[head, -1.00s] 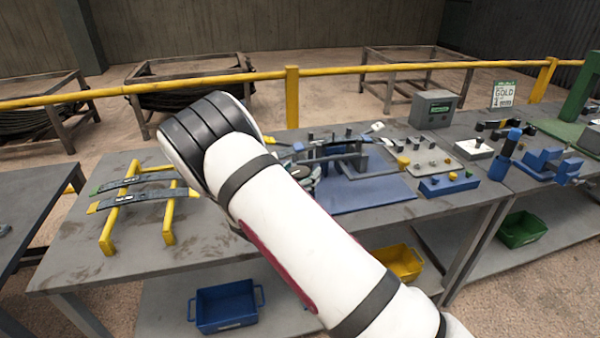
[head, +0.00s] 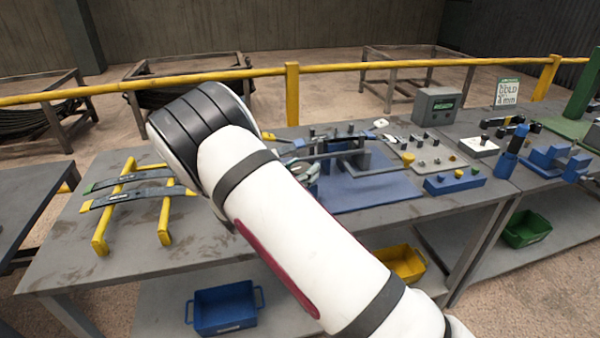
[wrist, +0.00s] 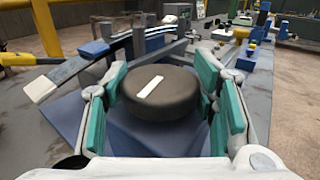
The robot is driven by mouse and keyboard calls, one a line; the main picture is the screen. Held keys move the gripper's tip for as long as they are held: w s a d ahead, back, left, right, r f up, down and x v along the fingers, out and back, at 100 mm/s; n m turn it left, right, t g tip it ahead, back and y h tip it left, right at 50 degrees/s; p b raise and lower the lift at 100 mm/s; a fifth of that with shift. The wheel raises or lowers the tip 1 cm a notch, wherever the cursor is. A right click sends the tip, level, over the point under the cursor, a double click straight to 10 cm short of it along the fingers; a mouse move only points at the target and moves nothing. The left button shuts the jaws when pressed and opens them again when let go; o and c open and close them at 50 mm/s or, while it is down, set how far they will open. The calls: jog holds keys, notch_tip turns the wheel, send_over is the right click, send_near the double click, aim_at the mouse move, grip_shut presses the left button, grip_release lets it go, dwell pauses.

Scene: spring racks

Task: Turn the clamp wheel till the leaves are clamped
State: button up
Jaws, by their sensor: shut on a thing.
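In the wrist view the clamp wheel (wrist: 150,108) is a dark round disc with a white mark on top. My gripper (wrist: 163,90) has its teal pads on both sides of the wheel and is shut on it. Behind the wheel, long dark leaves (wrist: 112,43) run from left to upper right through the fixture; a blue piece (wrist: 93,48) sits by them. I cannot tell whether the leaves are pressed tight.
Two leaves lie across a yellow stand (head: 103,236) on the left of the bench. Right of the fixture are a blue button box (head: 455,182), a grey display box (head: 436,106) and a blue vise (head: 556,160). A yellow rail (head: 292,95) runs behind the bench.

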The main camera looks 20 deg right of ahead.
jog(key=m+g+h+b, duration=0.1)
jog(key=g+b, duration=0.1)
jog(key=m+g+h+b, duration=0.1)
jog(key=m+g+b, duration=0.1)
jog(key=g+b, duration=0.1)
jog(key=m+g+h+b, duration=0.1)
jog(key=m+g+b, duration=0.1)
jog(key=b, duration=0.1)
jog(key=shift+w+f+g, duration=0.2)
jog(key=shift+f+g, duration=0.1)
jog(key=shift+g, duration=0.1)
jog(key=m+g+b, duration=0.2)
jog(key=g+b, duration=0.1)
jog(key=shift+m, duration=0.3)
jog(key=shift+s+r+m+g+b, duration=0.1)
jog(key=shift+m+g+b, duration=0.3)
jog(key=shift+g, duration=0.25)
jog(key=shift+s+r+m+g+b, duration=0.1)
jog(key=shift+m+g+b, duration=0.2)
jog(key=shift+g+b, duration=0.25)
jog(key=shift+r+g, duration=0.1)
jog(key=shift+g, duration=0.2)
jog(key=o, duration=1.2)
jog(key=shift+a, duration=0.1)
jog(key=a, duration=0.4)
jog(key=w+a, duration=0.1)
jog(key=a, duration=0.2)
jog(key=w+a, duration=0.1)
jog(key=a, duration=0.3)
jog(key=shift+a, duration=0.35)
